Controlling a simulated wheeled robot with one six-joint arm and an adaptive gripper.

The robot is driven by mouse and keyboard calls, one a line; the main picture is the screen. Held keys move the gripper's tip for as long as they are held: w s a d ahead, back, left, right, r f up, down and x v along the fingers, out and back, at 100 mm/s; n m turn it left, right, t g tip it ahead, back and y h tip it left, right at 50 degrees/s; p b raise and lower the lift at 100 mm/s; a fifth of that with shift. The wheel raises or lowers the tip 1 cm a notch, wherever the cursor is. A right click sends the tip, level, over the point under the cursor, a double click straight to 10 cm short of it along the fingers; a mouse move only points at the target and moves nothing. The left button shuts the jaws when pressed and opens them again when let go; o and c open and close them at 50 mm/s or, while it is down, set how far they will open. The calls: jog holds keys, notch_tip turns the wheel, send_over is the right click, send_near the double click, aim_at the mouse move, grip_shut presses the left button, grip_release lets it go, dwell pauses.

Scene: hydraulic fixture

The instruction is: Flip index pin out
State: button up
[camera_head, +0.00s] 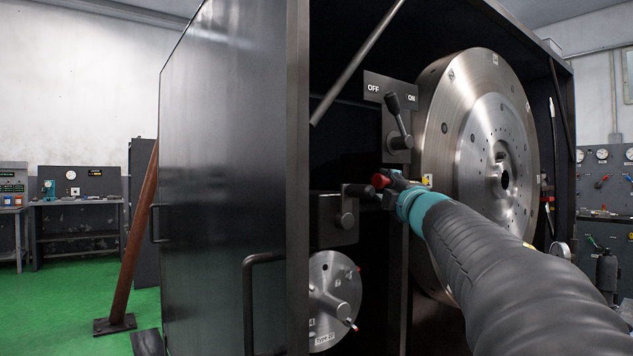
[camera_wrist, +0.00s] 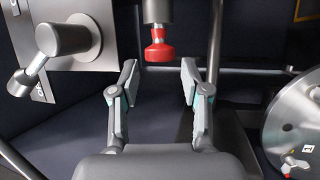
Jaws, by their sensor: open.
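A red knob (camera_wrist: 159,48) on a dark metal cylinder, which looks like the index pin, points down from the top middle of the wrist view. The red knob (camera_head: 380,181) also shows in the head view, left of my gripper's tip. My gripper (camera_wrist: 159,68) is open and empty. Its fingers stand apart on either side of the knob in the picture; I cannot tell whether the knob is between them in depth. In the head view my gripper (camera_head: 393,184) is in front of the cabinet, partly hiding the fittings behind it.
An OFF/ON lever (camera_head: 399,120) is just above my gripper; it also shows in the wrist view (camera_wrist: 64,45). A large steel disc (camera_head: 462,130) is close at the right. A smaller disc (camera_head: 325,290) is below left. An open cabinet door (camera_head: 225,180) stands at the left.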

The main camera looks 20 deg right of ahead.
aim_at(380, 182)
jog(key=shift+x, duration=1.8)
jog(key=shift+c, duration=0.3)
grip_shut()
